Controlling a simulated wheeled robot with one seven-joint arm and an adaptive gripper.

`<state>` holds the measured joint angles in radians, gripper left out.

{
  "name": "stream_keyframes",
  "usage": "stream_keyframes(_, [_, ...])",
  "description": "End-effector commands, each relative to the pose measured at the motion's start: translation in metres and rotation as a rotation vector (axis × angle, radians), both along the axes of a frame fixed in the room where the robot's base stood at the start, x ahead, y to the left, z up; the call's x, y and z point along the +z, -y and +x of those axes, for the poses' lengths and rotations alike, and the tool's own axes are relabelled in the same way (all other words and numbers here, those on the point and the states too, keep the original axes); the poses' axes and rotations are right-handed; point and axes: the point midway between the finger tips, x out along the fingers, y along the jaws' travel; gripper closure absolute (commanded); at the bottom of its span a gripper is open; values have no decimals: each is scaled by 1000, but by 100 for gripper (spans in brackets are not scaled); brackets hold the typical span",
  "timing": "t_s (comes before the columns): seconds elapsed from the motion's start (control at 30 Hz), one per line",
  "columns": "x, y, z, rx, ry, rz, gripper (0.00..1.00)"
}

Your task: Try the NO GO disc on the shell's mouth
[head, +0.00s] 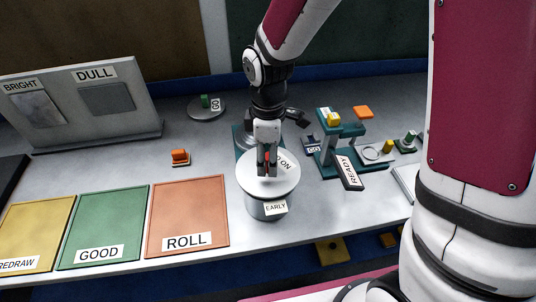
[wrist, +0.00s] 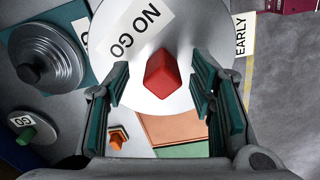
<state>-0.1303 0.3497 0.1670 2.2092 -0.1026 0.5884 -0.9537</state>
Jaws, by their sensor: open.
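The NO GO disc (head: 284,184) is a pale round plate with a red knob. It lies over the mouth of the shell (head: 265,210), a grey metal cylinder tagged EARLY, and hides the mouth. The disc looks flat and wider than the shell. My gripper (head: 266,165) is above the disc, pointing down. In the wrist view the red knob (wrist: 161,73) stands between the open teal-padded fingers of my gripper (wrist: 165,88), with gaps on both sides. The disc's NO GO label (wrist: 135,30) shows there too.
A grey disc with a green knob (head: 206,108) lies at the back. A teal stand with a READY tag (head: 349,172) is close on the right. Gold, GOOD (head: 103,225) and ROLL (head: 188,215) mats lie left. An orange-knobbed piece (head: 180,158) sits behind ROLL.

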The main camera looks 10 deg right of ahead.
Motion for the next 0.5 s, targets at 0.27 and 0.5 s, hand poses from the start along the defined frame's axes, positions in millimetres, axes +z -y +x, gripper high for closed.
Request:
stream_keyframes(0.27, [21, 0, 1, -1, 3, 0, 50])
stream_keyframes(0.5, [70, 0, 1, -1, 6, 0, 50])
